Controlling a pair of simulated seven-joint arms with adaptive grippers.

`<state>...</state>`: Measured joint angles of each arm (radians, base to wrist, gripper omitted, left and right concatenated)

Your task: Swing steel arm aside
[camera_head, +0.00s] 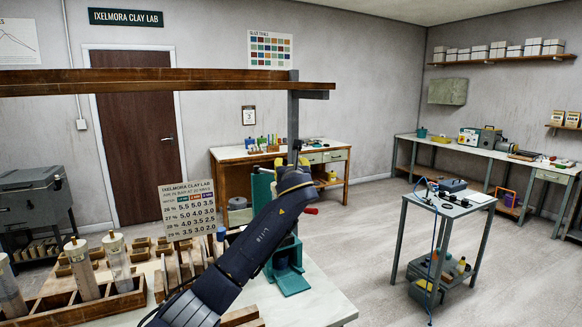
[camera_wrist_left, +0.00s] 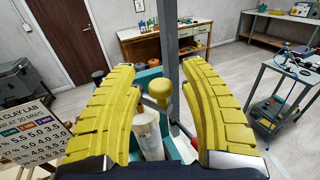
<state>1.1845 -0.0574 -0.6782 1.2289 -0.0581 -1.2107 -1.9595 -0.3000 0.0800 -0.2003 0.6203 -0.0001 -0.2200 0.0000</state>
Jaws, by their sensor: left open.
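My left gripper (camera_wrist_left: 155,75) is open, with its two yellow ribbed fingers spread wide. A pale wooden ball knob (camera_wrist_left: 181,88) shows between the fingers, apart from both as far as I can see. A short grey metal piece (camera_wrist_left: 151,102) shows beside the knob; it may be part of the steel arm, but I cannot tell. A white cylinder (camera_wrist_left: 149,132) stands below it. The teal press (camera_head: 288,276) on the table is partly hidden behind my dark left arm in the head view. My right gripper is in neither view.
A grey post (camera_head: 293,115) with a wooden beam (camera_head: 150,80) rises close by the press. A sign (camera_head: 187,209), wooden blocks and a wooden rack (camera_head: 75,312) with tubes stand at left. A red handle (camera_head: 311,211) sticks out right of the press. A grey cart (camera_head: 440,207) stands farther right.

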